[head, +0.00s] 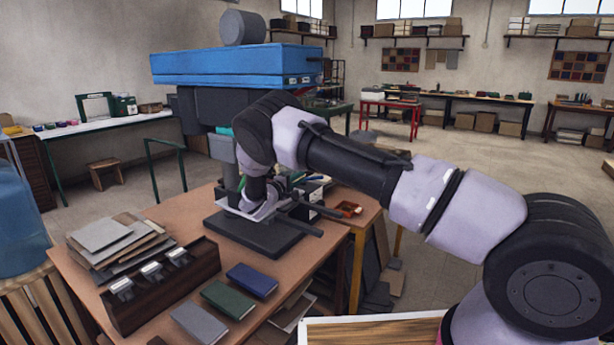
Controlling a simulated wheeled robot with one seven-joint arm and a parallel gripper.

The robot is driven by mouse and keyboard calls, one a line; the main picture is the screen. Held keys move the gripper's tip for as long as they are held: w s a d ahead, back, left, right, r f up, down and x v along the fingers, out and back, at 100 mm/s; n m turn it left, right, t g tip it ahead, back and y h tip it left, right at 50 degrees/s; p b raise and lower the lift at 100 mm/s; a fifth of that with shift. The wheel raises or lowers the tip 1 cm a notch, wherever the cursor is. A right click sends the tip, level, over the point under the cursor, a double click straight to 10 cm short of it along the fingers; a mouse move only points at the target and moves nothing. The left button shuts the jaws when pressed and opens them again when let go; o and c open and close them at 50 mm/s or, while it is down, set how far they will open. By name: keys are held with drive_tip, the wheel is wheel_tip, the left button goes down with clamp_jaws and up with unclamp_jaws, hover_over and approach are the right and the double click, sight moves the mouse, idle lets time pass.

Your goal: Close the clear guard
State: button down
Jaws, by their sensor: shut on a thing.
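A machine with a blue head (235,64) and a dark base plate (262,236) stands on the brown workbench. My arm reaches in from the right to its front. My gripper (258,208) is low in the gap between the head and the base plate, small and partly hidden by my own wrist. It is shut on the clear guard, of which only a pale, see-through edge (236,207) shows beside the fingers. The rest of the guard is hidden or too faint to make out, so its angle cannot be told.
On the bench are a dark wooden rack (162,285), a stack of grey boards (108,240), a blue book (252,281), a green book (228,300) and a grey book (199,322). A small orange tray (349,209) lies right of the machine.

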drive_tip(key=shift+w+a+f+m, duration=0.2)
drive_tip(key=shift+w+a+m, duration=0.3)
drive_tip(key=shift+a, duration=0.1)
drive_tip(key=shift+w+a+f+m, duration=0.15)
drive_tip(key=shift+w+a+m, duration=0.2)
drive_tip(key=shift+a+m, duration=0.2)
drive_tip(key=shift+a, duration=0.1)
drive_tip(key=c, duration=0.9)
unclamp_jaws()
drive_tip(key=v, duration=1)
drive_tip(key=shift+s+a, duration=0.2)
drive_tip(key=shift+s, duration=0.1)
